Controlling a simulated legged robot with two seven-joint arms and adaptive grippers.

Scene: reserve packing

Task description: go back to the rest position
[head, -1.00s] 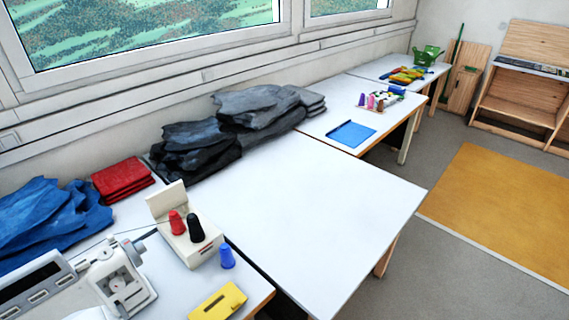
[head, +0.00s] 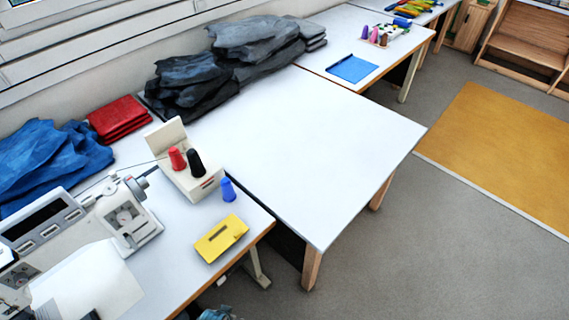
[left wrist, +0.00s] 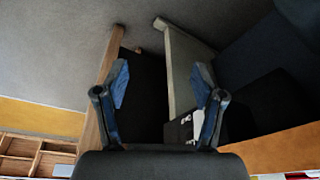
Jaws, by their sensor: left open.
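My left gripper (left wrist: 162,82) shows in the left wrist view with its two blue-padded fingers spread apart. It is open, and nothing is held between the fingers. A wooden leg (left wrist: 106,75) and a pale leg (left wrist: 180,70) stand beyond the fingers, with a dark gap between them. In the head view, a small bluish shape is cut off at the bottom edge; I cannot tell what it is. My right gripper is in neither view.
A white table (head: 300,140) is clear in its middle. Dark folded cloth (head: 190,85) lies at its wall side. A sewing machine (head: 125,215), thread cones and a yellow case (head: 221,238) crowd the nearer table. Grey floor (head: 400,260) is free at right.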

